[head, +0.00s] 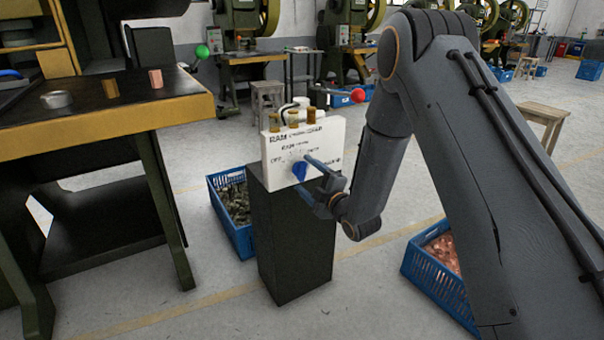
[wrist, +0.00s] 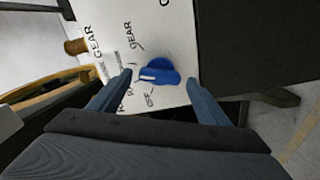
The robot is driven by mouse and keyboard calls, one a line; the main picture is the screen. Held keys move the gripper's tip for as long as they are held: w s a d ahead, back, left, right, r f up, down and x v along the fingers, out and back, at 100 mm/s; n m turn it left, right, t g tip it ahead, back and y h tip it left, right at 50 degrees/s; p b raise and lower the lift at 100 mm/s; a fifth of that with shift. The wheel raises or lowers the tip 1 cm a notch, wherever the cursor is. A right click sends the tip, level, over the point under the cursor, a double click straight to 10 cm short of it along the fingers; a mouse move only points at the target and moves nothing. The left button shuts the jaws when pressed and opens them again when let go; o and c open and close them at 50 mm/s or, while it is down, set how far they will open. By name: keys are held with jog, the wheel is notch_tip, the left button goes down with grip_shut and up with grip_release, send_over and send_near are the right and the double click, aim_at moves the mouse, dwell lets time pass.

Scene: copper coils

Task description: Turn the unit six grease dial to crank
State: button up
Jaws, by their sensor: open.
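The grease dial is a blue knob (head: 300,171) on the front of a white labelled box (head: 329,136). In the wrist view the blue knob (wrist: 160,73) has a white pointer mark on it, and lettering around it on the white panel (wrist: 172,22). The small lettering is too blurred to read fully. My gripper (head: 312,178) is in front of the panel at the knob. In the wrist view its fingers (wrist: 160,90) are apart, one on each side of the knob, with gaps to it. My gripper hides part of the panel's lower right.
The box stands on a dark pedestal (head: 290,245). Blue crates stand at its left (head: 243,236) and right (head: 432,284). A yellow-edged machine table (head: 110,116) is at the left. A red-balled lever (head: 358,95) sticks out at the box's right. Open floor lies in front.

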jog(key=v, duration=0.5)
jog(key=shift+s, duration=0.1)
jog(key=shift+d, duration=0.1)
